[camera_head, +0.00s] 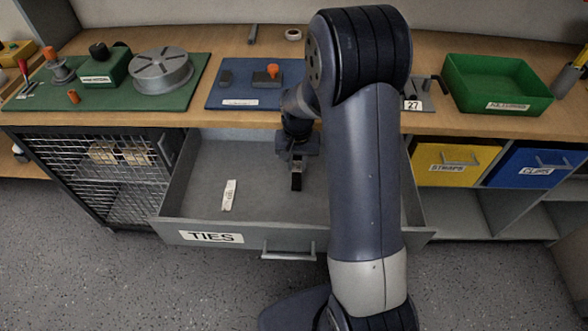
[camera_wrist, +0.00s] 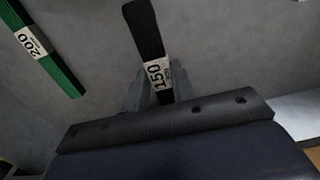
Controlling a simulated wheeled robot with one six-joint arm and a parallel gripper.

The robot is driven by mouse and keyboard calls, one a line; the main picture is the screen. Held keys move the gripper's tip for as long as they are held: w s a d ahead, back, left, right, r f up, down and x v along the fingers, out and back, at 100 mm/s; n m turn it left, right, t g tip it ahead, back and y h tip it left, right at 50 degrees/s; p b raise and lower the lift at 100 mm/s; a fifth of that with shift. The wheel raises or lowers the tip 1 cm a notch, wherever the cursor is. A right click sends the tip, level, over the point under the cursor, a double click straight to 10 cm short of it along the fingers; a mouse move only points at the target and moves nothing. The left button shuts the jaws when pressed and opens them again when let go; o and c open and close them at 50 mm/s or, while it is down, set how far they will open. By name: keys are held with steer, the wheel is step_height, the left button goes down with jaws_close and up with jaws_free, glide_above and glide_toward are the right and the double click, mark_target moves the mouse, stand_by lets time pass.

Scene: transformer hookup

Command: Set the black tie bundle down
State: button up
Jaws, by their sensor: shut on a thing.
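In the head view my gripper (camera_head: 297,155) is shut on the black bundle (camera_head: 296,182), inside the open grey drawer (camera_head: 176,196) labelled TIES. I cannot tell whether the bundle touches the drawer floor. A green tie bundle (camera_wrist: 52,62) labelled 200 lies on the drawer floor in the wrist view. It is not seen in the head view, where my arm hides part of the drawer.
A pale labelled bundle (camera_head: 229,195) lies in the left part of the drawer, with bare floor around it. The wooden worktop (camera_head: 225,45) behind carries a green board (camera_head: 120,98), a blue board (camera_head: 225,96) and a green tray (camera_head: 497,83). Yellow (camera_head: 430,172) and blue bins stand right.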

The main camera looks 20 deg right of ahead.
mark_target(294, 166)
steer(key=shift+w+a, duration=0.15)
steer(key=shift+a, duration=0.25)
steer(key=shift+f, duration=1.8)
steer(key=shift+f, duration=0.15)
steer(key=o, duration=1)
step_height(294, 166, up, 12)
steer(key=shift+r+p, duration=0.2)
steer(key=shift+p, duration=0.25)
